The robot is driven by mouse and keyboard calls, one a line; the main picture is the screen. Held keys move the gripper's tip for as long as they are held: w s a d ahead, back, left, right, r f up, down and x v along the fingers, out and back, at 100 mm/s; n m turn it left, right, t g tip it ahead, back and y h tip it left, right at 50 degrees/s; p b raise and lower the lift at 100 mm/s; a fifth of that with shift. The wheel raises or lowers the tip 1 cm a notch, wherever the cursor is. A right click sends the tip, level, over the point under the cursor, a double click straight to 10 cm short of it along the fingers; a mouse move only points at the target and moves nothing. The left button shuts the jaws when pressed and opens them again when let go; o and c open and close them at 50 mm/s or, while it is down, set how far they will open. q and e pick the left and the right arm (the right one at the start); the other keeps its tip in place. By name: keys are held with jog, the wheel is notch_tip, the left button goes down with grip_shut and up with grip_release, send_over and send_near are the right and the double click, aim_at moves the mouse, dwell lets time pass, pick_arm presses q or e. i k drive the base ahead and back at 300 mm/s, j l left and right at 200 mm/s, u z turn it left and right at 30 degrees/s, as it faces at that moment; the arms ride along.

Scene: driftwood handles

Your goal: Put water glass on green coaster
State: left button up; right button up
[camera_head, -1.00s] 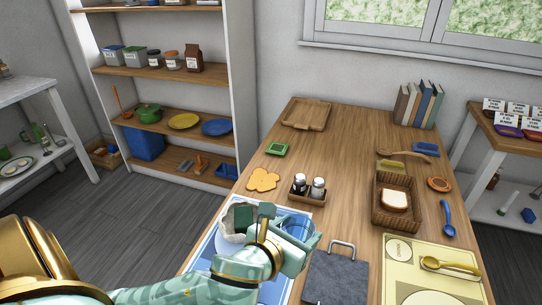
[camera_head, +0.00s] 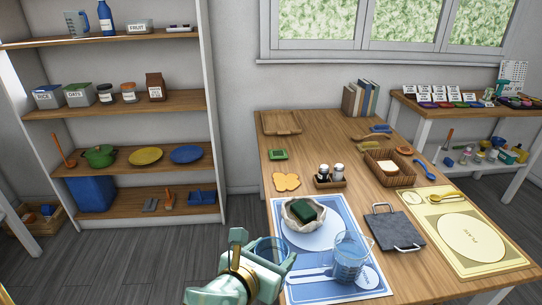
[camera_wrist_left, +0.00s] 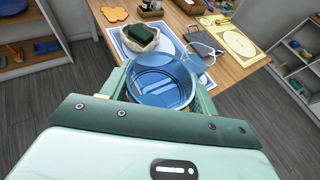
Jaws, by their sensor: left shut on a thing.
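The water glass (camera_wrist_left: 160,88), clear and blue-tinted with a round rim, is between the fingers of my left gripper (camera_wrist_left: 158,95) in the left wrist view. In the head view my left gripper (camera_head: 270,258) is shut on the glass (camera_head: 268,248), just off the left edge of the blue placemat; its fingers hide part of the glass. The green coaster (camera_head: 278,155) lies flat on the table's left side, farther back than the gripper and apart from it. My right gripper is not in view.
Another clear blue vessel (camera_head: 349,258) stands on the blue placemat (camera_head: 281,222), near a pale bowl (camera_head: 291,222) holding a dark green sponge (camera_head: 304,209). The table around the coaster is bare.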

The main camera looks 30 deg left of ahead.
aim_at(279, 154)
jog(key=j+z, duration=0.2)
jog(key=j, duration=0.4)
jog(key=k+j+z, duration=0.15)
jog(key=j, duration=0.45)
jog(key=j+z, duration=0.2)
jog(key=j, duration=0.4)
jog(key=i+j+z, duration=0.2)
jog(key=i+j, duration=0.15)
jog(key=j, duration=0.25)
jog(key=i+j+z, duration=0.1)
jog(key=j, duration=0.25)
jog(key=i+j+z, duration=0.2)
jog(key=j, duration=0.45)
jog(key=i+j, duration=0.25)
jog(key=i, duration=0.1)
